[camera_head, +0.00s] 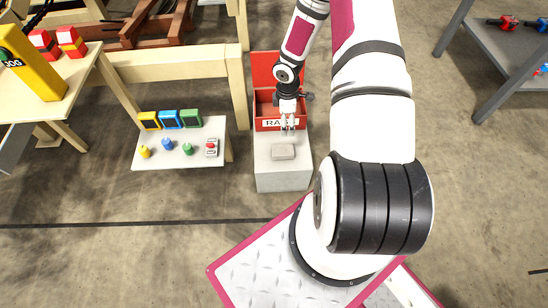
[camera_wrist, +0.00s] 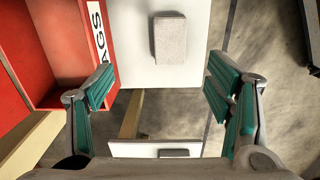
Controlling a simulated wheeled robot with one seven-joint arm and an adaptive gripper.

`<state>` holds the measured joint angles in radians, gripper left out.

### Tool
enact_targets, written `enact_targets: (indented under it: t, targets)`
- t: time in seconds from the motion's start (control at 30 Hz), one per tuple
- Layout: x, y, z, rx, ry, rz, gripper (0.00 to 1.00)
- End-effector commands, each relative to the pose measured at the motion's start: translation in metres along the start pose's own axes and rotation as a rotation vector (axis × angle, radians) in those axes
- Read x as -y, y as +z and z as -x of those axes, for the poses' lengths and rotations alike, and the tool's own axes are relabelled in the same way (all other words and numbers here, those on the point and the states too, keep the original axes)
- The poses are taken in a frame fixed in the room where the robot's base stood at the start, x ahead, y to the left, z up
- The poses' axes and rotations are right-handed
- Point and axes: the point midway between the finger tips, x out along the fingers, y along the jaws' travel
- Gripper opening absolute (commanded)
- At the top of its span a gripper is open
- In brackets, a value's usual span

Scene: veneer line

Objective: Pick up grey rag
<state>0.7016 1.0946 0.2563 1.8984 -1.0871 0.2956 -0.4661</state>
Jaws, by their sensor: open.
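The grey rag (camera_head: 283,152) is a small folded block lying flat on top of a pale grey block-shaped stand (camera_head: 284,179). In the wrist view the rag (camera_wrist: 169,38) lies ahead of the fingers on the white top, near the upper middle. My gripper (camera_head: 287,131) points down just behind the rag, close to the red box. In the wrist view my gripper (camera_wrist: 162,88) has its teal-padded fingers spread wide with nothing between them. The rag and the gripper appear apart.
An open red box labelled RAGS (camera_head: 267,125) stands right behind the stand. A small white table (camera_head: 180,155) with coloured bins and small items is to the left. A yellow JOG post (camera_head: 32,62) is farther left. A grey shelf (camera_head: 480,55) is at upper right. Floor is clear in front.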

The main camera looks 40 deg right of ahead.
Motion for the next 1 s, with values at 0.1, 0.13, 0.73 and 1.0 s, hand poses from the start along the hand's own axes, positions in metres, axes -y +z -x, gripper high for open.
enact_targets:
  t: [0.1, 0.13, 0.73, 1.0]
  targets:
    - [0.007, -0.002, -0.03, -0.026, -0.017, 0.021, 0.73]
    - [0.007, -0.002, -0.033, -0.029, -0.019, 0.024, 0.73]
    - [0.011, -0.005, -0.12, -0.034, -0.022, 0.029, 0.73]
    - [0.014, -0.006, -0.141, -0.033, -0.023, 0.03, 0.73]
